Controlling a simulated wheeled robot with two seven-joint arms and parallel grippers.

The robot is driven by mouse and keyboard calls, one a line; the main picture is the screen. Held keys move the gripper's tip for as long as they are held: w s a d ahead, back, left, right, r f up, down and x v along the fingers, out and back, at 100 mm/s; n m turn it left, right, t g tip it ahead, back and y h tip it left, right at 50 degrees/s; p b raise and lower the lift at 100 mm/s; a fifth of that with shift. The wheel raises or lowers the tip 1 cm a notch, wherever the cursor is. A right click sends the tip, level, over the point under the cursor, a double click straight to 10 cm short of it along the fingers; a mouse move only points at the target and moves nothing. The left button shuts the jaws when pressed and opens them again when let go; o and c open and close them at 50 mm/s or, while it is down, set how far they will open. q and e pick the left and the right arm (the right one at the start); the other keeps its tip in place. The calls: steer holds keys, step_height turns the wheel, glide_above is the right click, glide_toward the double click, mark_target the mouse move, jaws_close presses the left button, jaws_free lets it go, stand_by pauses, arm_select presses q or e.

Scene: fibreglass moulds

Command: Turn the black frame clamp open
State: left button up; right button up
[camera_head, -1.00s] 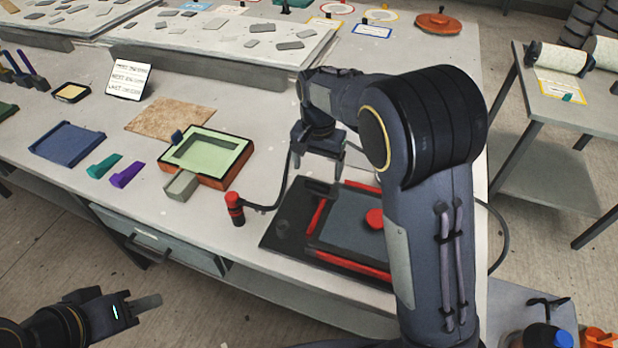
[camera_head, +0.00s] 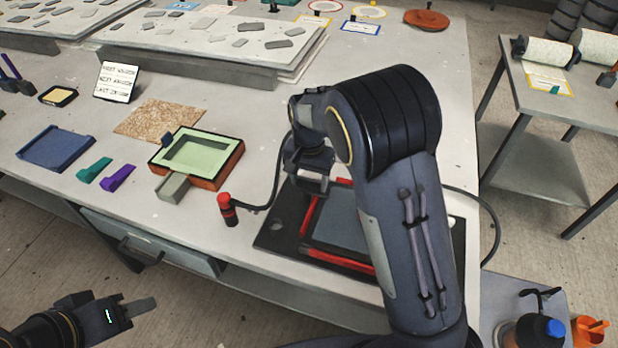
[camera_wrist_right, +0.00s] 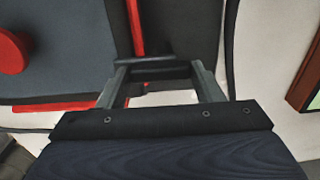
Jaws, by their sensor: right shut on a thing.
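A black plate (camera_head: 275,232) with red strips (camera_head: 340,262) around a dark grey panel (camera_head: 337,222) lies near the table's front edge. In the right wrist view, a short dark bar (camera_wrist_right: 146,62), apparently the black frame clamp, crosses between the fingertips of my right gripper (camera_wrist_right: 158,78). The fingers are shut on it, one at each end. In the head view my right gripper (camera_head: 312,184) is low over the plate's far left part and hides the clamp. My left gripper (camera_head: 135,308) hangs empty in front of the table; its finger gap cannot be made out.
A red-and-black cylinder (camera_head: 228,209) with a cable stands left of the plate. A green-filled mould (camera_head: 200,152) in a black-rimmed orange frame lies further left. My right arm covers the plate's right part. A red round knob (camera_wrist_right: 12,52) sits on the panel.

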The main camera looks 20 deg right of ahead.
steer(key=shift+c, duration=0.4)
steer(key=shift+n, duration=0.4)
steer(key=n, duration=0.3)
steer(key=shift+w+d+n, duration=0.1)
steer(key=shift+w+n, duration=0.05)
steer(key=shift+n, duration=0.25)
steer(key=n, duration=0.4)
steer(key=shift+w+n, duration=0.15)
steer(key=shift+n, duration=0.15)
steer(key=n, duration=0.4)
steer(key=shift+w, duration=0.1)
steer(key=n, duration=0.4)
steer(key=shift+w+a+n, duration=0.1)
steer(key=shift+a+n, duration=0.1)
steer(key=shift+n, duration=0.1)
steer(key=o, duration=1)
